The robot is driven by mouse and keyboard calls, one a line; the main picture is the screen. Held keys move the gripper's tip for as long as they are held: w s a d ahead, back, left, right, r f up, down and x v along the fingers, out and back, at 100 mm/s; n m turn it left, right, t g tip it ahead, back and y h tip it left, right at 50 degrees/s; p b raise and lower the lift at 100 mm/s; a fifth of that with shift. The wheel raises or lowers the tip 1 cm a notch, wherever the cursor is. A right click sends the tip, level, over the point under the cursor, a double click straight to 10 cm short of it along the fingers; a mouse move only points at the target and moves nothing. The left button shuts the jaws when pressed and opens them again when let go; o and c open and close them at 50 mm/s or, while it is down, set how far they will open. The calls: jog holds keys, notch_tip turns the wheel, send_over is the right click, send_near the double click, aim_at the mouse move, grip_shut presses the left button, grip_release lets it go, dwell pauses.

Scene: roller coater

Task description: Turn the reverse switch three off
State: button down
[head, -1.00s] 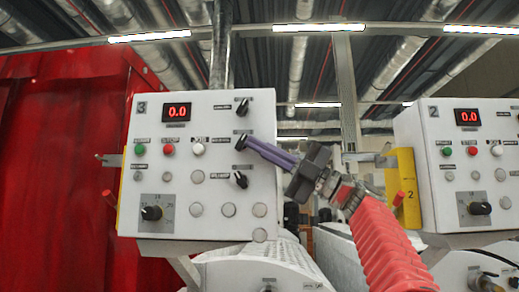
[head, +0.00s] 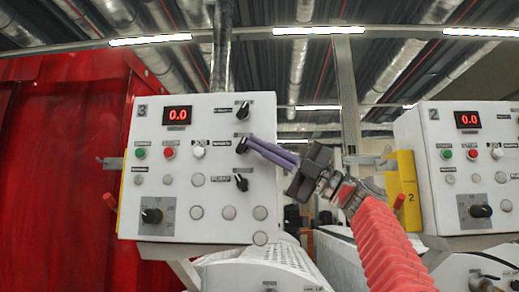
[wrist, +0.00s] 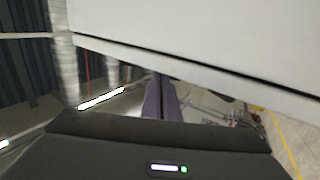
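The white control panel marked 3 (head: 215,225) stands left of centre in the head view. Its right side carries three black rotary switches in a column: an upper one (head: 243,109), a middle one (head: 241,147) and a lower one (head: 241,183). Their labels are too small to read, so I cannot tell which is the reverse switch. My gripper (head: 252,142) reaches in from the right, its purple fingertips at the middle switch. In the wrist view the fingers (wrist: 161,98) lie close together. Whether they touch or pinch the switch is hidden.
Panel 3 also has a red display (head: 177,114), several round buttons and a lower-left dial (head: 152,216). A second panel marked 2 (head: 455,215) stands at right, with a yellow bracket (head: 408,190) beside it. White rollers (head: 265,272) lie below.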

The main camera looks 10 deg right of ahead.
jog(key=shift+r, duration=0.4)
jog(key=shift+a+r, duration=0.25)
jog(key=shift+r, duration=0.65)
jog(key=shift+d, duration=0.15)
dwell(0.5)
jog(key=v, duration=1.3)
jog(key=shift+f, duration=0.3)
jog(key=shift+d, duration=0.15)
